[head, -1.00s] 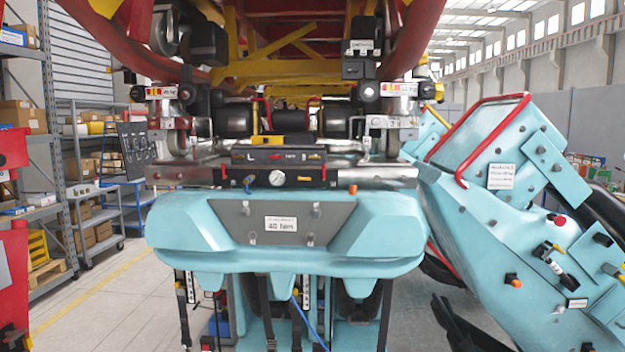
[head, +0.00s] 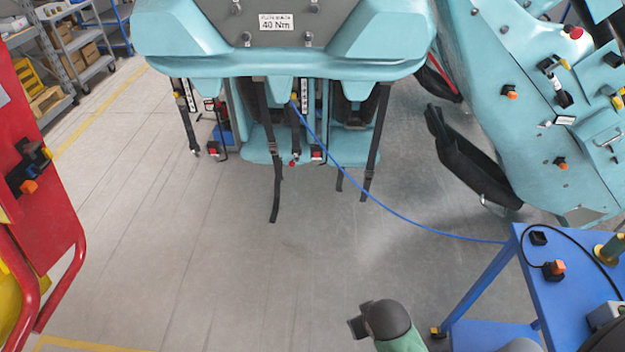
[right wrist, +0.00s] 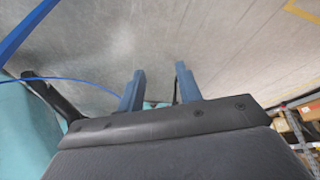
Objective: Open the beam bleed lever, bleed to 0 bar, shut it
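The bleed lever and its gauge are outside the current views. The teal beam (head: 395,62), with a grey panel and a "40 Nm" label (head: 276,22), crosses the top of the head view; only its lower part shows. In the right wrist view my right gripper (right wrist: 160,72) has its two blue fingers apart with nothing between them. It points over bare grey floor, away from any lever. My right gripper cannot be made out in the head view. My left gripper is in neither current view.
A blue table (head: 560,310) stands at lower right, with a blue hose (head: 395,213) running from it to beneath the beam. Black straps (head: 270,150) hang below the beam. A red cabinet (head: 40,180) stands at left. The floor between is clear.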

